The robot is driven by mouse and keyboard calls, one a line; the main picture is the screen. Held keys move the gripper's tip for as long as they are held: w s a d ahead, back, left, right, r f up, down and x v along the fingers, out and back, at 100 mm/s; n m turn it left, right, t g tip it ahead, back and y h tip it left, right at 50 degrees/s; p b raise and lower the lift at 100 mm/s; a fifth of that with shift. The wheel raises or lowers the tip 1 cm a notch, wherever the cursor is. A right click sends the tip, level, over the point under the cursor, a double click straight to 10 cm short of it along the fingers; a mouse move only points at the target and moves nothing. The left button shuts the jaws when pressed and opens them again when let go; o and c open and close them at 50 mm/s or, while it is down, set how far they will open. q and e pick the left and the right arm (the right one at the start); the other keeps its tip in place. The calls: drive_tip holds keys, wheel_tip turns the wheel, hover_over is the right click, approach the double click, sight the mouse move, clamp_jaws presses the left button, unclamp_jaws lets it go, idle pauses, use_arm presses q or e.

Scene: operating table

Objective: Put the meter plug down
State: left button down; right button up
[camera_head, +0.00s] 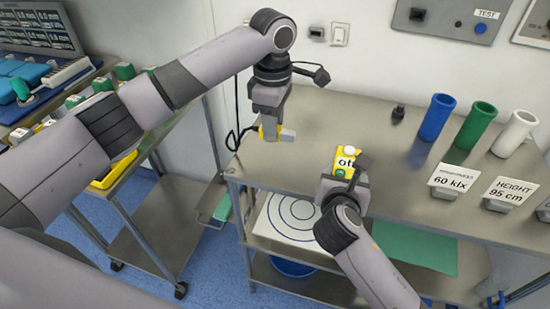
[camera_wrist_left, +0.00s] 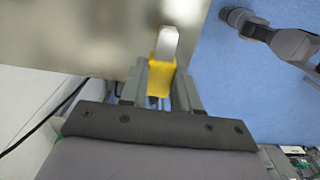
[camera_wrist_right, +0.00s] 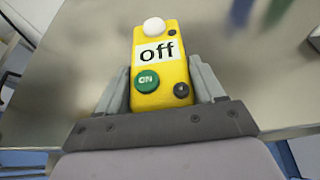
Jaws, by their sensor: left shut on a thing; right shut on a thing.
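My left gripper (camera_head: 270,132) is shut on the meter plug (camera_head: 286,135), a small yellow piece with a pale tip. It holds the plug above the left part of the steel table; the plug also shows between the fingers in the left wrist view (camera_wrist_left: 161,76). I cannot tell whether the plug touches the table. My right gripper (camera_head: 344,180) is shut on the yellow meter (camera_wrist_right: 160,80) near the table's front edge. The meter has a white knob on top, a label reading "off", a green ON button and a dark socket. The fingers clasp its sides.
The steel table (camera_head: 310,115) is bare around the plug. A small dark object (camera_head: 398,113) stands at the back. Blue (camera_head: 437,117), green (camera_head: 476,125) and white (camera_head: 514,133) tubes stand at the right. Signs reading 60 klx (camera_head: 452,181) and 95 cm (camera_head: 505,191) stand in front.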

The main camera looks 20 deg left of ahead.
sight(273, 164)
use_arm(q)
wheel_tip(273, 164, down, 8)
drive_tip(key=shift+f, duration=0.1)
idle(0.4)
drive_tip(key=c, duration=0.8)
unclamp_jaws()
drive_tip(key=shift+f, duration=0.15)
wheel_tip(273, 164, up, 12)
drive_tip(key=shift+r, duration=0.2)
drive_tip(key=shift+o, duration=0.2)
